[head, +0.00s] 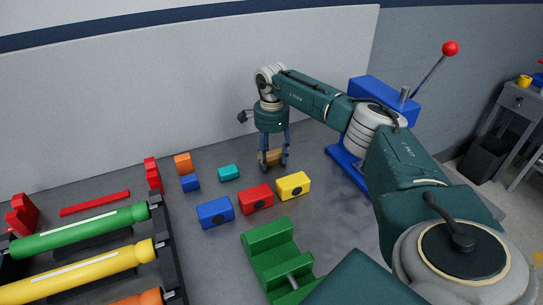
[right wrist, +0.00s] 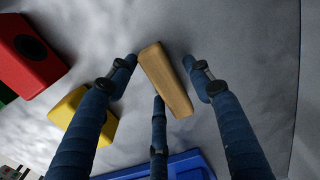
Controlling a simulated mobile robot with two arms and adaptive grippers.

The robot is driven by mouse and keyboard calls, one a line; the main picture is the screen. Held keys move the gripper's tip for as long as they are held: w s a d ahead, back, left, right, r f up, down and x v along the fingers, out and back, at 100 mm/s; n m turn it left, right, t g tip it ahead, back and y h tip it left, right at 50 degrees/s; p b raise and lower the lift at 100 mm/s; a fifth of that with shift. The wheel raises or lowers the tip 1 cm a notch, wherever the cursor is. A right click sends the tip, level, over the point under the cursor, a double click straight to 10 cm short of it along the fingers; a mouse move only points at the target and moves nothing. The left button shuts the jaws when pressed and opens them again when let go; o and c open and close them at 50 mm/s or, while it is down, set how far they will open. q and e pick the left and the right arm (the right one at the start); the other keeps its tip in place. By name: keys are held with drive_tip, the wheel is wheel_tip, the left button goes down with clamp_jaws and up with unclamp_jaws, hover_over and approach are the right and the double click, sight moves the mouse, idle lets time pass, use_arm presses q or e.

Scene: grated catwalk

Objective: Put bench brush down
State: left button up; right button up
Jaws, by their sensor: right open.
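The bench brush shows as a light wooden block (right wrist: 166,79) in the right wrist view, with no bristles visible. In the head view its wooden body (head: 274,156) is low at the grey table surface, near the back wall. My right gripper (head: 273,163) points straight down over it. Its three blue fingers (right wrist: 160,72) are spread around the brush, with visible gaps beside the wood, so it is open. The fingers partly hide the brush in the head view. My left gripper is not in view.
A green vise-like block (head: 268,243) is nearer. A blue press (head: 384,97) with a red-knobbed lever stands right. A rack of coloured tubes (head: 95,260) is left.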

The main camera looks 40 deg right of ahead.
sight(272, 155)
wheel_tip(272, 155, up, 12)
drive_tip(key=b, duration=0.2)
drive_tip(key=shift+r, duration=0.15)
idle(0.6)
